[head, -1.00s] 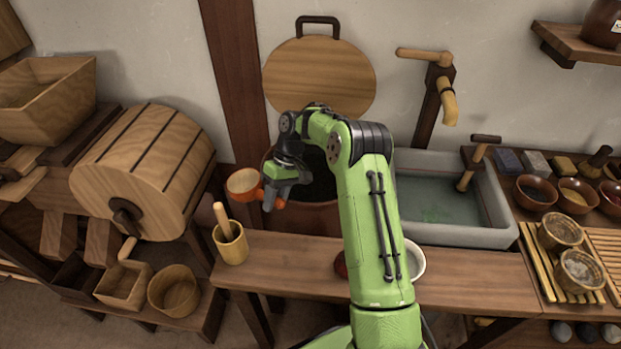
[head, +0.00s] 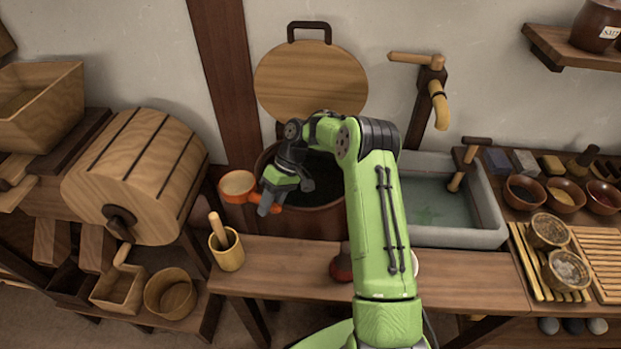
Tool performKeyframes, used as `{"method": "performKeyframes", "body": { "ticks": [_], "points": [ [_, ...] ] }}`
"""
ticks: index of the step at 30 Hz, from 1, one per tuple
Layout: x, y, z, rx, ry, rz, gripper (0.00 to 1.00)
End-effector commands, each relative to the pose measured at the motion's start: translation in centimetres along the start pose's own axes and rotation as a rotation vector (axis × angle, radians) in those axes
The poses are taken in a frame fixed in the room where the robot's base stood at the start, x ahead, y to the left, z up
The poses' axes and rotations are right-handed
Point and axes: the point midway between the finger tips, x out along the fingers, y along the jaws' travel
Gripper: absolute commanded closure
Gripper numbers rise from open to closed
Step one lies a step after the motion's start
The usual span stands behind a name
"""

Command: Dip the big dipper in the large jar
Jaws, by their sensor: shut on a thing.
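The big dipper (head: 238,185) has a round wooden-looking cup with an orange outside and an orange handle. My gripper (head: 270,201) is shut on its handle, at the left front of the large jar. The large jar (head: 312,219) is a wide reddish-brown vessel behind the bench, with a dark inside. The dipper's cup is at the jar's left side, outside the opening. My arm hides the jar's right part.
A round wooden lid (head: 310,85) leans on the wall behind the jar. A yellow cup with a pestle (head: 228,252) stands on the bench (head: 290,268). A stone sink (head: 450,235) is right of the jar. A dark red round thing (head: 341,266) is partly behind my arm.

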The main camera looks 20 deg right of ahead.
Motion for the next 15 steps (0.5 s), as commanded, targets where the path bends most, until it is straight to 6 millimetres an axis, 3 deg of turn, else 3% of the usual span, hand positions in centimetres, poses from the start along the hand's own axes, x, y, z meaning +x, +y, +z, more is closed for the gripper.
{"method": "performKeyframes", "body": {
  "ticks": [1, 15],
  "points": [
    [1.86, 3.13, 2.30, 0.120, -0.045, 0.010, 1.00],
    [1.46, 2.76, 2.32, 0.102, -0.025, 0.001, 1.00]
  ]
}}
